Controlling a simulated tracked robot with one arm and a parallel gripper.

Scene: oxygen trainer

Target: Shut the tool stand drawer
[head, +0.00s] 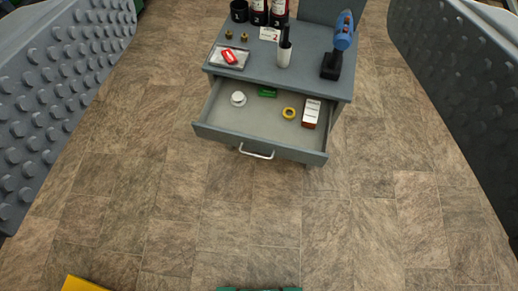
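The grey tool stand (297,86) stands upper middle in the head view. Its drawer (262,140) is pulled out toward me, with a light curved handle (256,152) on its front. In the drawer lie a white round piece, a green item, a yellow ring and a white-and-red box. My gripper (258,150) shows as two large grey studded fingers at the left and right edges. They are wide apart with nothing between them but the distant stand and floor.
Brown tiled floor (220,215) in front is clear. Yellow (84,285) and green (258,289) edges show at the bottom.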

